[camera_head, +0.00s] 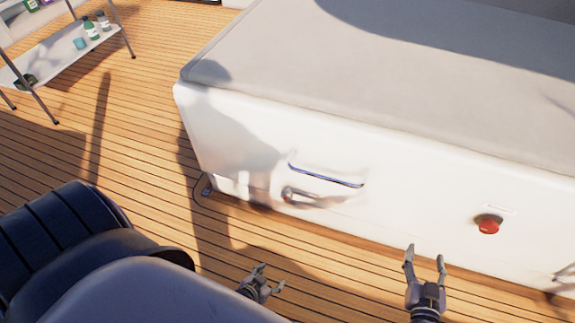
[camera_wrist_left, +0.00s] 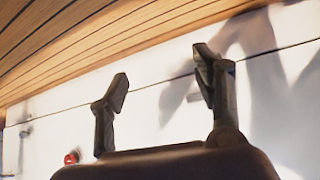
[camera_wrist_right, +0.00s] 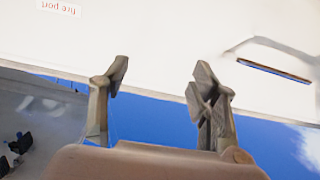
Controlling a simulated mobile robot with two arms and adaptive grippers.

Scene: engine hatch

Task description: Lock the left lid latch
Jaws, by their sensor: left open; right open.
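A small metal fitting (camera_head: 206,186) sits at the lower left corner of the white hatch box (camera_head: 400,172). It may be the left lid latch; its lock state is too small to tell. A similar fitting (camera_head: 562,284) partly shows at the lower right corner. My left gripper (camera_head: 272,276) is open and empty, low in front of the box, right of and nearer than the left fitting. It also shows open in the left wrist view (camera_wrist_left: 160,85). My right gripper (camera_head: 424,252) is open and empty before the box front, and open in the right wrist view (camera_wrist_right: 158,80).
A "fire port" label (camera_wrist_right: 58,7) shows in the right wrist view. A shelf with bottles (camera_head: 62,55) stands at upper left. The plank deck (camera_head: 140,120) left of the box is clear.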

